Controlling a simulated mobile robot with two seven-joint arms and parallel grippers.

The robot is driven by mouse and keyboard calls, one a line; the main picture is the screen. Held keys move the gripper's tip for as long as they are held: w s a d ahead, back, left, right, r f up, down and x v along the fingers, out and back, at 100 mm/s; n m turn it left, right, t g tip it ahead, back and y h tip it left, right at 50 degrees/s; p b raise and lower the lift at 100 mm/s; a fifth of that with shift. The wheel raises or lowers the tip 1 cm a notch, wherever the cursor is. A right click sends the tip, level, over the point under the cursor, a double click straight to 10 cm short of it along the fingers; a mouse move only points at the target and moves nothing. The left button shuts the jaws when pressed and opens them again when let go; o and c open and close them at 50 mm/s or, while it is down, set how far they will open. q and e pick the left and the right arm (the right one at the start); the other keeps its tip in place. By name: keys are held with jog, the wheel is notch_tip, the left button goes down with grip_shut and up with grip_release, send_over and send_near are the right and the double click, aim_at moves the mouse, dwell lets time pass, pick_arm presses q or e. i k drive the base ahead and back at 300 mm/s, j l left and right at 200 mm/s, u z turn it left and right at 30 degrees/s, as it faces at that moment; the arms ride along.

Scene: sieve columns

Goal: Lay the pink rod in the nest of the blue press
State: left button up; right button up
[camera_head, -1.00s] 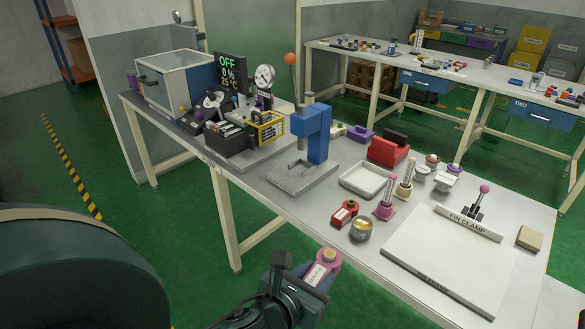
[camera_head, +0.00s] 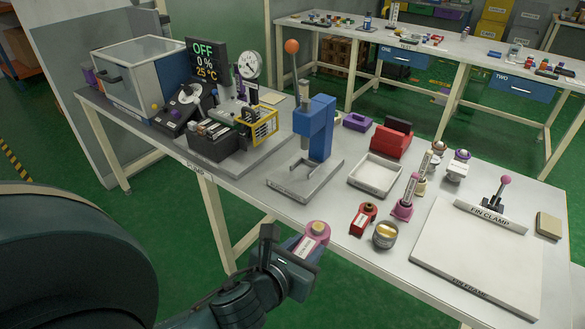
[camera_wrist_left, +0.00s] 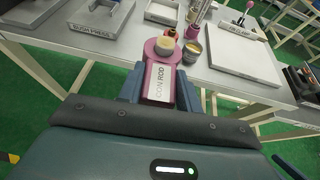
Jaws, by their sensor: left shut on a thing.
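My left gripper (camera_head: 296,258) is shut on the pink rod (camera_head: 318,231), a labelled part with a round pink end and a tan disc on it. In the left wrist view the pink rod (camera_wrist_left: 160,82) points away from the jaws and its label reads CON ROD. The gripper holds it beside the table's front edge, apart from the press. The blue press (camera_head: 320,128) stands on a grey base (camera_head: 305,178) with an orange-knobbed lever, beyond the gripper. I cannot make out the nest clearly. My right gripper is not in view.
A white tray (camera_head: 375,175), a red part (camera_head: 363,219), a metal tin (camera_head: 385,235) and pink-based posts (camera_head: 403,210) stand right of the press. A white FIN FRAME plate (camera_head: 480,255) lies further right. A yellow-framed device (camera_head: 257,126) stands left of the press.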

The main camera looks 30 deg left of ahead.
aim_at(299, 176)
jog(key=i+j, duration=0.1)
jog(key=j, duration=0.3)
jog(key=i+j, duration=0.1)
jog(key=j, duration=0.35)
jog(key=i+j, duration=0.1)
jog(key=j, duration=0.3)
jog(key=z, duration=0.05)
